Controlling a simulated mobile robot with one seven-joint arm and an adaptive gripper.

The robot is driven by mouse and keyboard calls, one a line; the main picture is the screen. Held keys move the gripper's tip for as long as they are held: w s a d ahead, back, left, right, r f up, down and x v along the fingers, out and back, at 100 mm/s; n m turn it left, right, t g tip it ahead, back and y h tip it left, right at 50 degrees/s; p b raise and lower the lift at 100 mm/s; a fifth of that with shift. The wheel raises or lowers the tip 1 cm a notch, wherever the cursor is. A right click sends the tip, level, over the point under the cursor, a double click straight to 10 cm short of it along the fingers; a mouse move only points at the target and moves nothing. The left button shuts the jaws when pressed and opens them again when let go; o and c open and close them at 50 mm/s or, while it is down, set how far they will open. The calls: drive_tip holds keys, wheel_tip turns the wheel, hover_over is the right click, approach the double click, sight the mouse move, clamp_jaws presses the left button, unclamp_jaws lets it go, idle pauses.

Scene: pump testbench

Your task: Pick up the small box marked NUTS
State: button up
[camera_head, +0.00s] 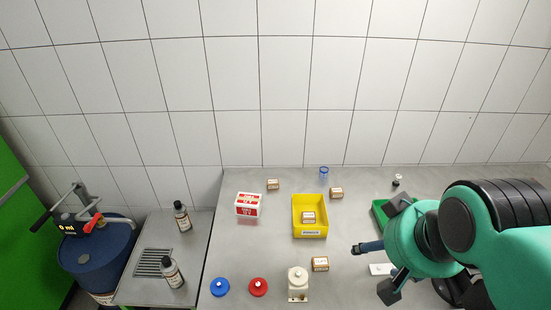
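Several small brown boxes with white labels are in the head view. One (273,185) stands at the back left of the bench and another (336,193) at the back, right of it. A third (308,217) is inside the yellow bin (310,233). A fourth (320,264) stands near the front, right of a cream-coloured container. The labels are too small to read, so I cannot tell which says NUTS. My gripper (372,248) is at the right, apart from the boxes, at the end of my green arm. Its fingers are not clear enough to show whether it is open.
A red and white box (248,205) stands left of the bin. A blue lidded item (220,287), a red one (258,287) and the cream container (298,283) line the front. A green tray (379,216) is partly hidden by my arm. Bottles stand on the lower left table.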

drive_tip(key=shift+r, duration=0.1)
drive_tip(key=w+a+f, duration=0.1)
drive_tip(key=w+a, duration=0.2)
drive_tip(key=w, duration=1.2)
drive_tip(key=w+a+f, duration=0.1)
drive_tip(key=w+a, duration=0.3)
drive_tip(key=w, duration=1.1)
drive_tip(key=w+a+f, duration=0.6)
drive_tip(key=w+f, duration=0.5)
drive_tip(key=w, duration=0.1)
drive_tip(key=w+a+f+n+g, duration=0.1)
drive_tip(key=w+a+f, duration=0.6)
drive_tip(key=w+f, duration=0.3)
drive_tip(key=shift+w+a+f, duration=0.2)
drive_tip(key=shift+w+f, duration=0.2)
drive_tip(key=shift+w, duration=0.65)
drive_tip(key=b, duration=0.1)
hover_over(273, 184)
drive_tip(key=shift+s+d+f, duration=0.1)
drive_tip(key=shift+s+f, duration=0.1)
drive_tip(key=shift+f, duration=1.8)
drive_tip(key=shift+s+d+f, duration=0.1)
drive_tip(key=shift+s+f, duration=0.1)
drive_tip(key=shift+f, duration=1.75)
